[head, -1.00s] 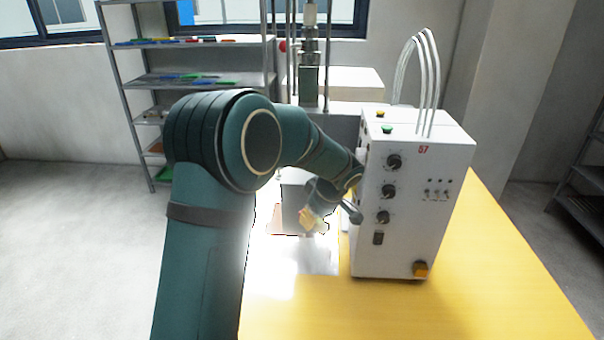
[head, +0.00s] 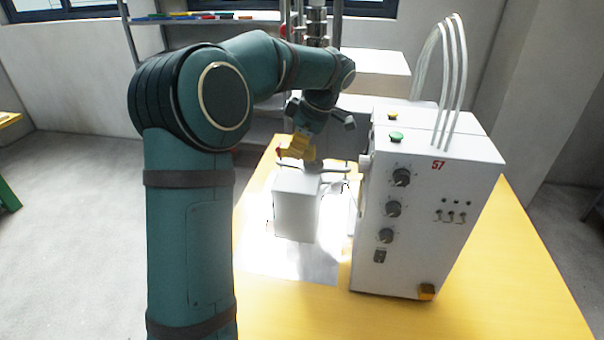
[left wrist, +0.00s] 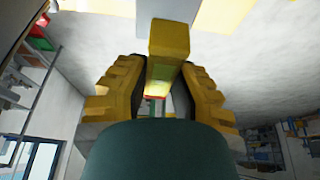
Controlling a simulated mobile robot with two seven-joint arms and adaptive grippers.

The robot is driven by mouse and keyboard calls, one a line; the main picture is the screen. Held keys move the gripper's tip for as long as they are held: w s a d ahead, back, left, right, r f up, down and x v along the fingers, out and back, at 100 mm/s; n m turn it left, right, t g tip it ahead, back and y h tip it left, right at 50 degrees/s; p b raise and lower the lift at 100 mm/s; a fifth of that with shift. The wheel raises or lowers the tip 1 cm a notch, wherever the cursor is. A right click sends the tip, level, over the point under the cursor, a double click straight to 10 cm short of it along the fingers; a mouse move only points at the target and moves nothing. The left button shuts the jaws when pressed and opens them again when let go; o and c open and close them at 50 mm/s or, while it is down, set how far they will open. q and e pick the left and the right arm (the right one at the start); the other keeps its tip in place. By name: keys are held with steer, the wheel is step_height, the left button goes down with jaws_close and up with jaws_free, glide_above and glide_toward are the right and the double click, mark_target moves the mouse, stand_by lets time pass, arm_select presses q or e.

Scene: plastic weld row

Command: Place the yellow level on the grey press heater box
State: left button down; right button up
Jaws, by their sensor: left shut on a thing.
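My left gripper (head: 297,148) is shut on the yellow level (left wrist: 168,42), which shows as a yellow bar between the two ridged fingers in the left wrist view. In the head view the yellow fingers and the level merge, so I cannot separate them clearly. A pale grey box (head: 296,208), which looks like the press heater box, stands on the table below the gripper. The gripper appears above the box's top; I cannot tell the exact gap. My right gripper is not in view.
A white control box (head: 425,220) with knobs, cables and buttons stands close to the right of the grey box. The yellow table (head: 480,290) is clear at the front and right. The press column (head: 317,25) and a shelf (head: 205,20) are behind.

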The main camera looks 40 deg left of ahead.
mark_target(309, 148)
arm_select(q)
steer(key=f, duration=0.3)
steer(key=shift+s, duration=0.3)
steer(key=shift+w+f, duration=0.15)
steer(key=shift+f, duration=2.1)
steer(key=c, duration=0.9)
jaws_free()
steer(key=v, duration=1.2)
